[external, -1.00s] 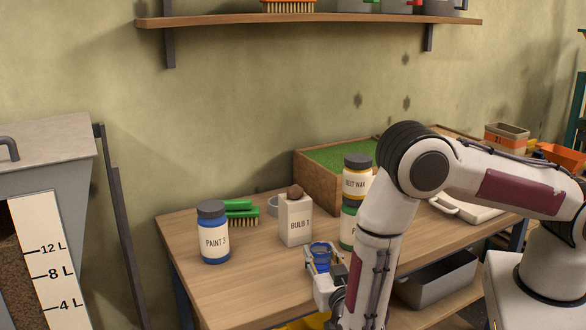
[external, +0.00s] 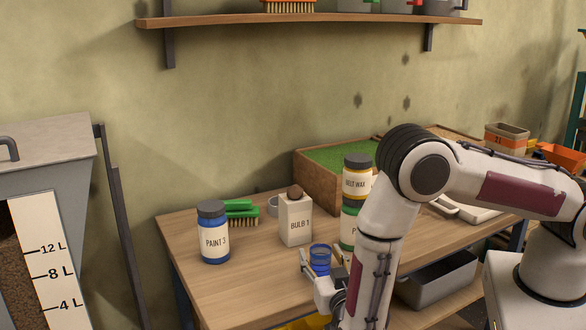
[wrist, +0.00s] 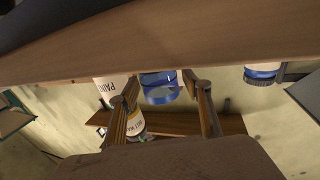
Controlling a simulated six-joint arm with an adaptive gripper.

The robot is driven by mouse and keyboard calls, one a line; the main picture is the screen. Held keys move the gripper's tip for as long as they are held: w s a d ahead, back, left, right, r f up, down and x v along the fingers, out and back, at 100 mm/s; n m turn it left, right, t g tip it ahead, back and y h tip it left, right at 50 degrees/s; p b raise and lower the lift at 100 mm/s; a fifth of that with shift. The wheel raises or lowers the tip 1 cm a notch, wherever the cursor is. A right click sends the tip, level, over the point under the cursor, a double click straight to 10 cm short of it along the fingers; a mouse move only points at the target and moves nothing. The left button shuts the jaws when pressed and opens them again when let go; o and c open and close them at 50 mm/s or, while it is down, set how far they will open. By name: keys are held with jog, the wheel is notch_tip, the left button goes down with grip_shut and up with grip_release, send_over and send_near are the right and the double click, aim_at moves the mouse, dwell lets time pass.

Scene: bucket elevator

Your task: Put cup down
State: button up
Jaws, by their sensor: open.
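The small blue cup (external: 320,259) stands upright on the wooden table (external: 240,283), in front of the white BULB 1 box. It also shows in the wrist view (wrist: 160,86), where the picture is upside down. My gripper (external: 322,266) is low at the table's front part. Its fingers are spread on either side of the cup, with a gap visible in the wrist view. My forearm hides part of the table to the right of the cup.
The BULB 1 box (external: 295,220) stands just behind the cup. A blue PAINT 3 jar (external: 214,234) and green brush (external: 241,211) are farther left. A BELT WAX jar (external: 356,178) sits stacked on a green-labelled jar (external: 348,228). Table space left of the cup is clear.

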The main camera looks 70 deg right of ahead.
aim_at(324, 259)
jog(key=shift+v, duration=3.7)
jog(key=shift+s+d+r, duration=0.1)
jog(key=shift+r, duration=0.05)
jog(key=shift+o, duration=0.5)
